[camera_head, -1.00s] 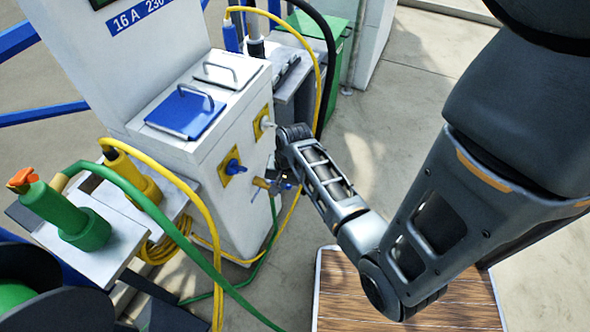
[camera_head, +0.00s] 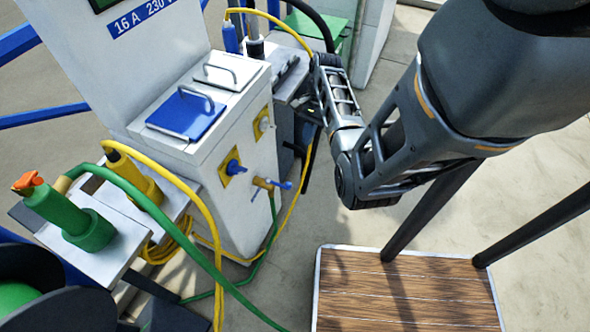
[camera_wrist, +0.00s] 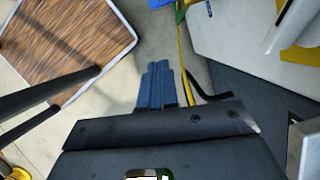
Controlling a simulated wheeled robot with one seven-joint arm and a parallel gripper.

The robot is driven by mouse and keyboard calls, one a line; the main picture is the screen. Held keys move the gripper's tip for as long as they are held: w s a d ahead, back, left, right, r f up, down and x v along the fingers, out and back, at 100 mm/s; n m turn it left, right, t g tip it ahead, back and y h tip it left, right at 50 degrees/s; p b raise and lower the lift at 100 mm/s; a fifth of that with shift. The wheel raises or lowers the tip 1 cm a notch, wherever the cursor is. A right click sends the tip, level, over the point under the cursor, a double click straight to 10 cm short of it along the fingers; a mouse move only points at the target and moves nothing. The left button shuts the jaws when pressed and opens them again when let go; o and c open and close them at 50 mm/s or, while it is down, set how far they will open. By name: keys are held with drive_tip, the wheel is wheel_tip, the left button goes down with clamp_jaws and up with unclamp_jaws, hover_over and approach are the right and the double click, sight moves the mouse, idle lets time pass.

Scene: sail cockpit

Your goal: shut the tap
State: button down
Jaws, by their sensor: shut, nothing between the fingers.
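The brass tap (camera_head: 263,183) with a blue lever handle (camera_head: 281,185) sticks out low on the front of the white pedestal (camera_head: 259,215). A green hose (camera_head: 273,213) hangs from it. In the head view the handle points outward to the right. Part of the blue handle (camera_wrist: 161,3) shows at the top edge of the wrist view. My gripper (camera_wrist: 158,66) is shut and empty, its fingers together, apart from the tap. In the head view my wrist is to the upper right of the tap, and the fingers are hard to make out.
A blue fitting on a yellow plate (camera_head: 232,168) sits left of the tap, and another yellow plate (camera_head: 262,123) sits above it. A yellow cable (camera_wrist: 184,62) runs past my fingers. A wooden-topped platform (camera_head: 405,290) lies at lower right, with open floor between.

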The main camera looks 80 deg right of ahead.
drive_tip(key=w+a+f, duration=0.3)
drive_tip(key=a+f, duration=0.3)
drive_tip(key=f, duration=0.3)
drive_tip(key=shift+w+a+f, duration=0.2)
drive_tip(key=shift+a+f, duration=0.15)
drive_tip(key=shift+a, duration=0.1)
drive_tip(key=shift+a+m+p, duration=0.2)
drive_tip(key=shift+m+p, duration=0.2)
drive_tip(key=shift+p, duration=0.05)
drive_tip(key=shift+a+m+p, duration=0.25)
drive_tip(key=shift+m+p, duration=0.05)
drive_tip(key=shift+p, duration=0.05)
